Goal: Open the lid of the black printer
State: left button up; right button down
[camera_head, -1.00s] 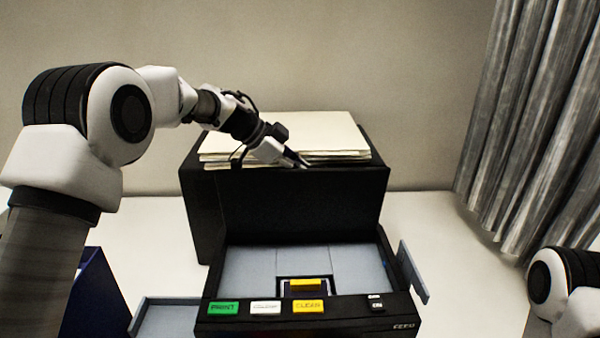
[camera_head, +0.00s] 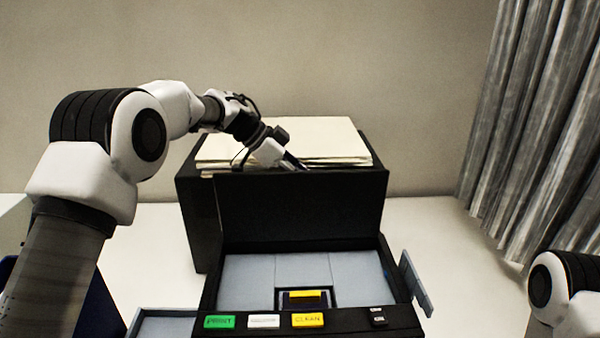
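The black printer (camera_head: 312,318) stands on the white table with its lid (camera_head: 300,208) raised and close to upright. Its grey interior shows, with a small yellow-topped part (camera_head: 304,295) in the middle. Green, white and yellow buttons line its front panel. My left gripper (camera_head: 300,165) is at the top edge of the lid, pointing down and right. Its dark fingertips are small, and I cannot tell whether they are apart or touch the lid. My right arm shows at the lower right, but its gripper is out of view.
Behind the lid, a black box (camera_head: 197,215) carries a stack of cream paper (camera_head: 300,138). A grey flap (camera_head: 416,284) sticks out at the printer's right and a grey tray (camera_head: 163,324) at its left. A dark blue item (camera_head: 100,312) is partly hidden by my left arm. Grey curtains (camera_head: 535,130) hang at right.

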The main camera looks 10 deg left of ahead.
pick_arm(q)
jog(key=shift+w+r, duration=0.1)
jog(key=v, duration=1.1)
jog(key=shift+a+r, duration=0.25)
jog(key=shift+a, duration=0.05)
jog(key=shift+s+f, duration=0.15)
jog(key=shift+s, duration=0.05)
